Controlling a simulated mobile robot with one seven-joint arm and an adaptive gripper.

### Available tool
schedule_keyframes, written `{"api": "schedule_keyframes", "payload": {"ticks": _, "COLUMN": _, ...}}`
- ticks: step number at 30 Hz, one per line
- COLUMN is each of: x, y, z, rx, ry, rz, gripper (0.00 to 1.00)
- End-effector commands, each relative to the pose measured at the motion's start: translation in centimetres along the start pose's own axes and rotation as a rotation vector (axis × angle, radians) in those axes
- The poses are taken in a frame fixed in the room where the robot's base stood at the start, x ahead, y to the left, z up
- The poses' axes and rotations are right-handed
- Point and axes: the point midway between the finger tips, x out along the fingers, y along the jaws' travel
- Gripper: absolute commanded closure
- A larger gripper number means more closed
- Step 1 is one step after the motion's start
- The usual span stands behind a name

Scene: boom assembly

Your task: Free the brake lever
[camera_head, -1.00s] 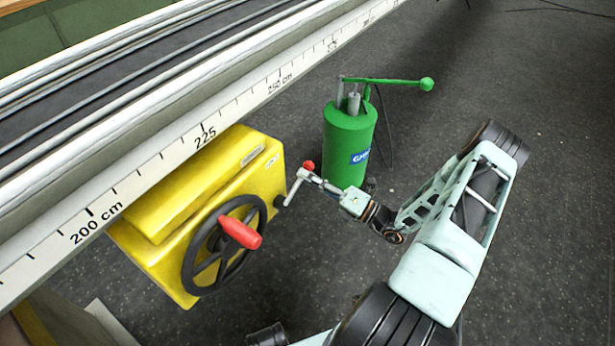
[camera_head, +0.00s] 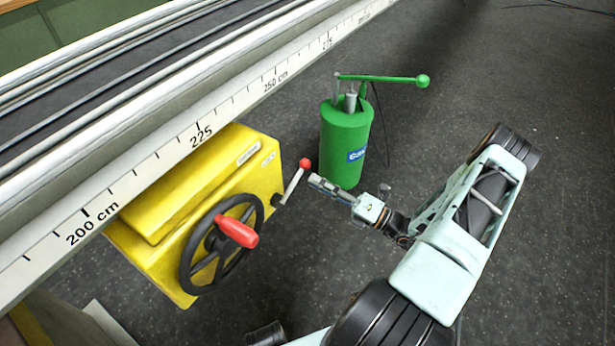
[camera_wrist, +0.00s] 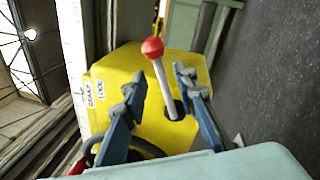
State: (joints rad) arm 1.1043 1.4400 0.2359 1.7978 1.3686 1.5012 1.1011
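The brake lever (camera_head: 292,184) is a silver crank arm with a red ball knob, on the right end of the yellow box (camera_head: 170,190). It stands tilted up and to the right in the head view. In the wrist view the lever (camera_wrist: 163,85) rises from a dark round pivot on the yellow box (camera_wrist: 115,68). My gripper (camera_head: 316,182) is just right of the lever, apart from it in the head view. In the wrist view my gripper's fingers (camera_wrist: 158,77) are spread, with the lever showing between them beyond the tips.
A black handwheel (camera_head: 217,250) with a red handle is on the box front. The marked rail (camera_head: 150,175) runs above the box. A green pump (camera_head: 345,145) with a long handle stands behind my gripper. Dark floor to the right is open.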

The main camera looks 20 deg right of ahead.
Motion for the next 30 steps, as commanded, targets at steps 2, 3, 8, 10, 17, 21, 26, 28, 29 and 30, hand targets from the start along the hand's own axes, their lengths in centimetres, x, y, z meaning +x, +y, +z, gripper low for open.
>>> {"api": "schedule_keyframes", "payload": {"ticks": 2, "x": -1.9, "y": -0.1, "z": 0.1, "rx": 0.0, "ry": -0.003, "rz": -0.002, "gripper": 0.74}}
{"api": "schedule_keyframes", "payload": {"ticks": 3, "x": -2.8, "y": -0.1, "z": 0.1, "rx": 0.0, "ry": -0.003, "rz": -0.003, "gripper": 0.74}}
{"api": "schedule_keyframes", "payload": {"ticks": 8, "x": -5.5, "y": -0.1, "z": 0.0, "rx": -0.001, "ry": -0.001, "rz": -0.003, "gripper": 0.74}}
{"api": "schedule_keyframes", "payload": {"ticks": 10, "x": -6.3, "y": -0.1, "z": 0.0, "rx": 0.0, "ry": -0.002, "rz": -0.002, "gripper": 0.74}}
{"api": "schedule_keyframes", "payload": {"ticks": 17, "x": -7.3, "y": 0.0, "z": 0.0, "rx": 0.001, "ry": 0.0, "rz": -0.001, "gripper": 0.74}}
{"api": "schedule_keyframes", "payload": {"ticks": 21, "x": -7.3, "y": 0.0, "z": 0.0, "rx": 0.001, "ry": 0.0, "rz": -0.001, "gripper": 0.74}}
{"api": "schedule_keyframes", "payload": {"ticks": 26, "x": -7.3, "y": 0.0, "z": 0.0, "rx": 0.001, "ry": 0.0, "rz": -0.001, "gripper": 0.74}}
{"api": "schedule_keyframes", "payload": {"ticks": 28, "x": -7.2, "y": 0.0, "z": 0.0, "rx": 0.001, "ry": 0.0, "rz": -0.001, "gripper": 0.74}}
{"api": "schedule_keyframes", "payload": {"ticks": 29, "x": -7.2, "y": 0.0, "z": 0.0, "rx": 0.001, "ry": 0.0, "rz": -0.001, "gripper": 0.74}}
{"api": "schedule_keyframes", "payload": {"ticks": 30, "x": -7.2, "y": 0.0, "z": 0.0, "rx": 0.0, "ry": 0.001, "rz": -0.002, "gripper": 0.74}}
